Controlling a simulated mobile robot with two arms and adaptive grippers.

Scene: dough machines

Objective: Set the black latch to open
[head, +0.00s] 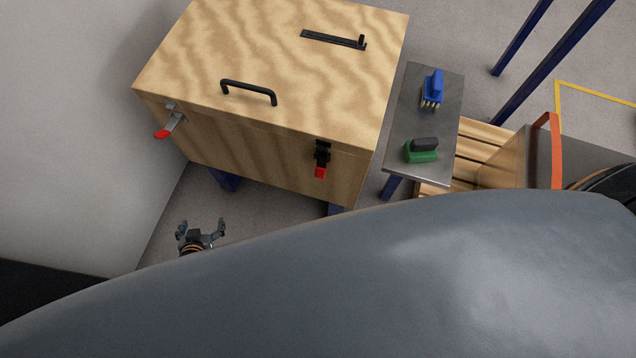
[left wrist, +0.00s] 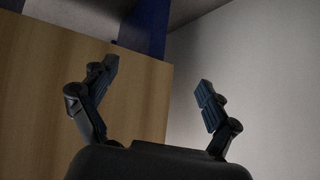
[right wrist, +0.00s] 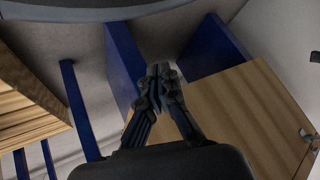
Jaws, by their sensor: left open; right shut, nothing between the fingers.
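The black latch (head: 322,155) with a red tip is on the front of a wooden box (head: 270,165), near its right corner. Its red tip points down. A silver latch (head: 172,120) with a red tip is near the box's left corner. My left gripper (head: 202,226) is open and empty, low in front of the box and left of the black latch, apart from it. It also shows open in the left wrist view (left wrist: 158,88). My right gripper (right wrist: 160,74) is shut and empty in the right wrist view; the head view does not show it.
The box lid has a black handle (head: 249,92) and a black slotted bar (head: 334,40). A grey side table (head: 398,128) right of the box holds a blue brush (head: 433,88) and a green brush (head: 421,151). A wall (head: 70,120) stands left. My own body hides the foreground.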

